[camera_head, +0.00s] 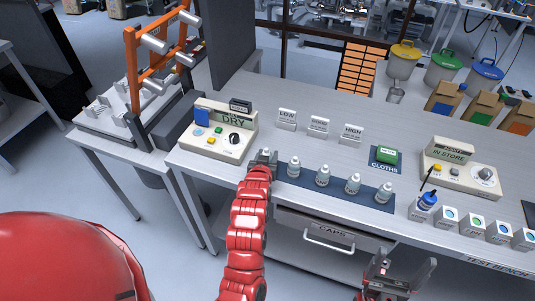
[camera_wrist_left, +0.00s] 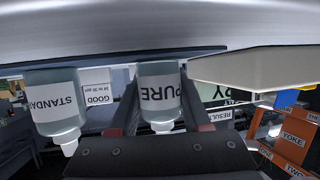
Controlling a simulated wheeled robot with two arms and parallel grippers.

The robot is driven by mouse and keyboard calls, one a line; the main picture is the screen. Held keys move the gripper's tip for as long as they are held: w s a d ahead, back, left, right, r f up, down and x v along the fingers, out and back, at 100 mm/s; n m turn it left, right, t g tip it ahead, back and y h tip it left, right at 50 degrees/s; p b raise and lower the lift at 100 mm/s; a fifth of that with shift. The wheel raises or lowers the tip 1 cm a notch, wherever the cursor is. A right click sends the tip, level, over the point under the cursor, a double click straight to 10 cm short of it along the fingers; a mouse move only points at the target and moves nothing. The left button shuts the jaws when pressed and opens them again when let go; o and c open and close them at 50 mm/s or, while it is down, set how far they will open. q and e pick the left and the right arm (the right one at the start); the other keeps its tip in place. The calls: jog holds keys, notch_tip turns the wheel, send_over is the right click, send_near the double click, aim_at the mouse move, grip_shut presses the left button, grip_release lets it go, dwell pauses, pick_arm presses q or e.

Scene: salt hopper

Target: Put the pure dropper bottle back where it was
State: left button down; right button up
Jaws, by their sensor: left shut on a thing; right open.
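The pure dropper bottle (camera_wrist_left: 158,95) is between the fingers of my left gripper (camera_wrist_left: 157,112) in the left wrist view, which is upside down, with its PURE label facing the camera. Its base is at the blue mat; I cannot tell whether it bears on it. In the head view my left gripper (camera_head: 263,157) is at the left end of the mat (camera_head: 333,194) and mostly hides this bottle. The standard bottle (camera_wrist_left: 56,100) stands beside it, apart. My right gripper (camera_head: 397,275) is open and empty in front of the bench, near the caps drawer.
Several white dropper bottles (camera_head: 322,177) stand along the mat. LOW, GOOD and HIGH cards (camera_head: 319,127) stand behind. The DRY box (camera_head: 219,130) is at left.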

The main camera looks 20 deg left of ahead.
pick_arm(q)
jog(key=shift+f, duration=0.1)
jog(key=shift+c, duration=1.8)
grip_release()
